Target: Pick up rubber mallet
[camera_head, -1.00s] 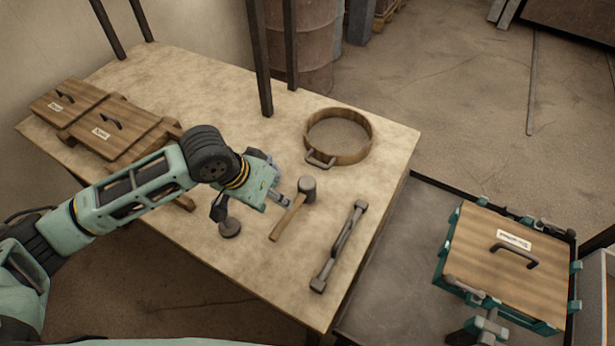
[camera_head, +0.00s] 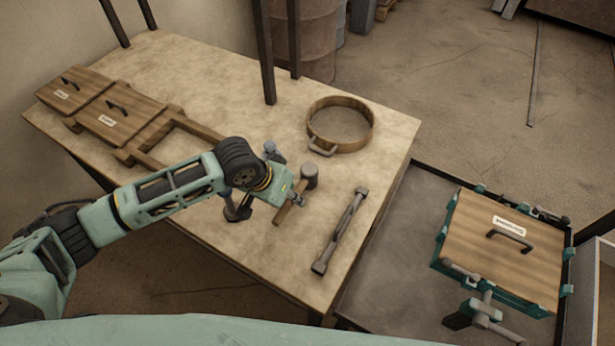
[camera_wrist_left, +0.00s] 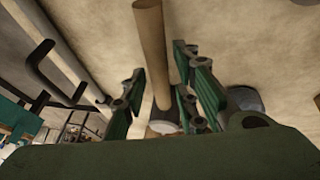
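The rubber mallet has a dark grey head (camera_head: 309,176) and a light wooden handle (camera_head: 287,211). It lies on the table near the right side, partly hidden by my left gripper. My left gripper (camera_head: 272,204) is low over the handle. In the left wrist view, its fingers (camera_wrist_left: 159,68) are open, one on each side of the wooden handle (camera_wrist_left: 151,40), with gaps visible. Contact cannot be made out. My right gripper is not in view.
A grey bar tool (camera_head: 341,231) lies right of the mallet. A round sieve (camera_head: 340,124) lies behind it. A wood-topped box (camera_head: 500,245) sits on the dark surface at right. Black posts (camera_head: 264,50) rise at the table's back.

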